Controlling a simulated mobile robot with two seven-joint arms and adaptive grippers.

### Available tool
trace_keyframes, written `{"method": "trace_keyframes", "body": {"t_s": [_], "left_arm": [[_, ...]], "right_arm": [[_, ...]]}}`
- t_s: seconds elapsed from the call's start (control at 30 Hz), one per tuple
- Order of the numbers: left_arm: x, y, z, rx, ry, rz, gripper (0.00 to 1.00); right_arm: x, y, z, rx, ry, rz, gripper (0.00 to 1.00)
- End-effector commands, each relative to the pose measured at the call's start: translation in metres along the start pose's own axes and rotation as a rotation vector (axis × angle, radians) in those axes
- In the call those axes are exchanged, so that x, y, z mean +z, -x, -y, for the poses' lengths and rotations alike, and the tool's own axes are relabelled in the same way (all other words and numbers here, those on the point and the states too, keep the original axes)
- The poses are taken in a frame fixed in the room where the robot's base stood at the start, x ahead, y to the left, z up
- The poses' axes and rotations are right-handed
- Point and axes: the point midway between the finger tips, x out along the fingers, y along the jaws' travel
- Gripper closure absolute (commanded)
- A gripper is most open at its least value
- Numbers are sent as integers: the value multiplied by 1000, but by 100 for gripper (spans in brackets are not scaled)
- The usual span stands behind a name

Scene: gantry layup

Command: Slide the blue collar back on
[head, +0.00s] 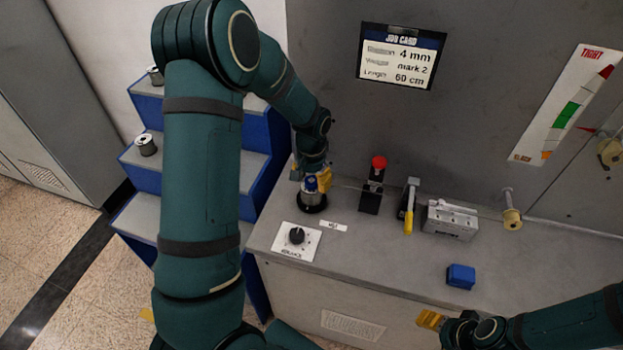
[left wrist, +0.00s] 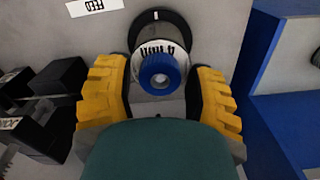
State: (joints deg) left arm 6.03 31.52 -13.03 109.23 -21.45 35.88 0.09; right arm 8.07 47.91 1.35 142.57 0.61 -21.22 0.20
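The blue collar (head: 311,184) sits on top of the spool (head: 312,199), which stands on a round black base on the bench. In the left wrist view the collar (left wrist: 158,75) is a ring around a grey centre, and the white spool (left wrist: 150,48) with dark lettering shows behind it. My left gripper (head: 310,177) is above the spool. Its yellow fingers (left wrist: 159,95) are apart, one on each side of the collar, with gaps between. My right gripper (head: 431,320) is low at the bench's front, away from the collar; its finger opening is unclear.
On the bench are a dial (head: 297,236), a red-topped black post (head: 372,185), a yellow-handled lever (head: 408,222), a grey block (head: 450,219) and a blue block (head: 461,276). Blue steps (head: 141,177) holding spools stand left.

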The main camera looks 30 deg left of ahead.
Motion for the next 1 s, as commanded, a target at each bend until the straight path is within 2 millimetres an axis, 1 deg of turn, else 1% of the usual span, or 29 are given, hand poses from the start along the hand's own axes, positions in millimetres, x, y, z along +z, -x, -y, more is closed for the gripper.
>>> {"method": "trace_keyframes", "body": {"t_s": [0.33,0.47,0.57,0.8,0.9,1.0], "left_arm": [[0,2,0,0,0,0,33],[-1,11,0,0,0,-2,33],[-1,27,0,0,-1,-4,33],[-1,77,0,0,0,-5,33],[-1,94,0,0,0,-5,33],[0,108,0,0,1,-4,33]], "right_arm": [[0,0,0,0,0,0,38],[0,0,0,0,0,0,38],[0,0,0,0,0,0,38],[0,0,0,0,0,0,38],[0,0,0,0,0,0,38],[0,0,0,0,0,0,38]]}}
